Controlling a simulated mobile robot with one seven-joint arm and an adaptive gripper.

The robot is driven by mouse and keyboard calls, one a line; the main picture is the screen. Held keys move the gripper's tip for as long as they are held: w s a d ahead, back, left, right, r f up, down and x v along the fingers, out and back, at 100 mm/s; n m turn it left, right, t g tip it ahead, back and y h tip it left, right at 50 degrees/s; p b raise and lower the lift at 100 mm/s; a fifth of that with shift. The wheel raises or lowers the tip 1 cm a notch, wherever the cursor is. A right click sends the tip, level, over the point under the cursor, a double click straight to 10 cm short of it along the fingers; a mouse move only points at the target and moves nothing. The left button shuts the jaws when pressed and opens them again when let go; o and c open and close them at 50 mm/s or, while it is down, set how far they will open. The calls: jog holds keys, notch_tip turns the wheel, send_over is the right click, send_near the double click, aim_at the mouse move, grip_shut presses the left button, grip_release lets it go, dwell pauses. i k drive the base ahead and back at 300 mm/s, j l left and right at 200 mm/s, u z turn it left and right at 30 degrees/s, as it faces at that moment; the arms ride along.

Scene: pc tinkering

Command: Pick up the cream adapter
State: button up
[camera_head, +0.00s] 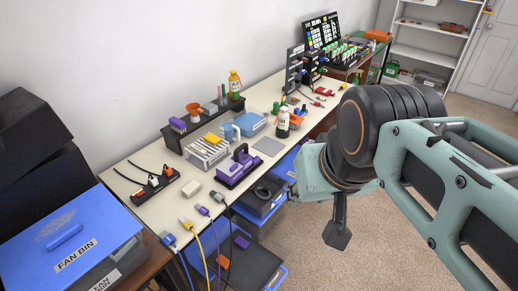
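The cream adapter (191,188) is a small pale block. It lies on the near left part of the long cream table, between a black strip with plugs and a purple tool. My gripper (337,234) is in the right half of the view, over the carpet in front of the table. It is well to the right of the adapter and apart from it. One dark finger shows pointing down; the rest of the gripper is hidden or unclear, so its opening cannot be told.
The black power strip (153,186) is left of the adapter, and the purple tool (238,168) right of it. Cables with plugs hang over the table's front edge. A blue FAN BIN (68,235) stands at the left. Blue-edged bins sit below the table. Open carpet (330,268) lies in front.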

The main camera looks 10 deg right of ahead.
aim_at(192, 189)
jog(key=u, duration=0.8)
